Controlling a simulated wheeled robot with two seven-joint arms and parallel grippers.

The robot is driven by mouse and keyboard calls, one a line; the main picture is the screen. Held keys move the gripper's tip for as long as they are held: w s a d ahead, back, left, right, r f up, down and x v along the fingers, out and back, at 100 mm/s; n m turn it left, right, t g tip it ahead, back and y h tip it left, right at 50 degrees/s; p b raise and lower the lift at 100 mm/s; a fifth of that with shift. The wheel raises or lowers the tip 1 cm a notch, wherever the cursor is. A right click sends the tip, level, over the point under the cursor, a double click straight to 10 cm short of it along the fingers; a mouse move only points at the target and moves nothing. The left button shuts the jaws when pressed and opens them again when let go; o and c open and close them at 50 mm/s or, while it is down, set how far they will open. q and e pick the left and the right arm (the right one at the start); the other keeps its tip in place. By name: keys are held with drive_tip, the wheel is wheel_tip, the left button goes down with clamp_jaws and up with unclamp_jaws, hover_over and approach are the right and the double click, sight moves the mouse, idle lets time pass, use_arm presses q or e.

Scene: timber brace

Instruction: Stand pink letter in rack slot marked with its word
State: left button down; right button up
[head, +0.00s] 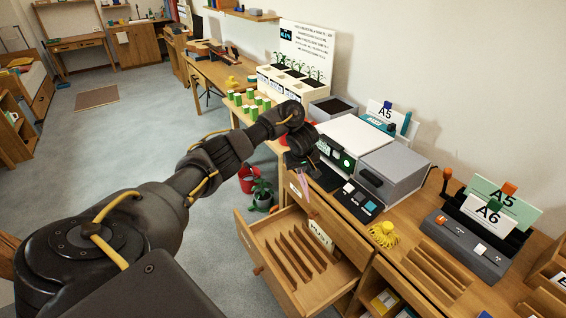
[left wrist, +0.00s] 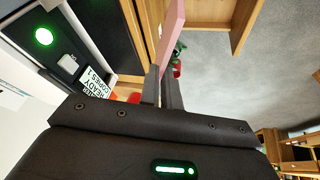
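The pink letter (head: 304,187) is a thin sheet hanging below my left gripper (head: 303,162), just above the desk's front edge near the open drawer. In the left wrist view the pink letter (left wrist: 172,30) extends from between the two fingers of my left gripper (left wrist: 163,88), which are closed on it. A wooden slotted rack (head: 299,252) lies inside the open drawer, with a white marked card (head: 320,236) at its back. Another slotted wooden rack (head: 437,270) is on the desk at right. Slot words are too small to read. My right gripper is out of view.
The open drawer (head: 268,284) juts out from the desk. A grey-white machine (head: 350,140) with a dark control panel (head: 352,198) stands behind the gripper.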

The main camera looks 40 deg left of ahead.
use_arm(q)
drive_tip(key=s+d+r+m+h, duration=0.1)
drive_tip(key=s+d+r+m, duration=0.15)
drive_tip(key=d, duration=0.45)
drive_tip(key=s+d+r+m+h, duration=0.2)
drive_tip(key=d+r+m, duration=0.2)
drive_tip(key=d, duration=0.3)
drive_tip(key=s+d+r+m+h, duration=0.1)
drive_tip(key=s+d+r+m, duration=0.15)
drive_tip(key=d, duration=0.35)
drive_tip(key=s+d+r+m+h, duration=0.25)
drive_tip(key=s+m, duration=0.35)
drive_tip(key=s, duration=0.4)
drive_tip(key=s+r+m+g+p, duration=0.1)
drive_tip(key=s+r+p, duration=0.3)
drive_tip(key=r+p, duration=0.7)
drive_tip(key=shift+a+r+m+p, duration=0.3)
drive_tip(key=shift+m+p, duration=0.2)
drive_tip(key=shift+p, duration=0.65)
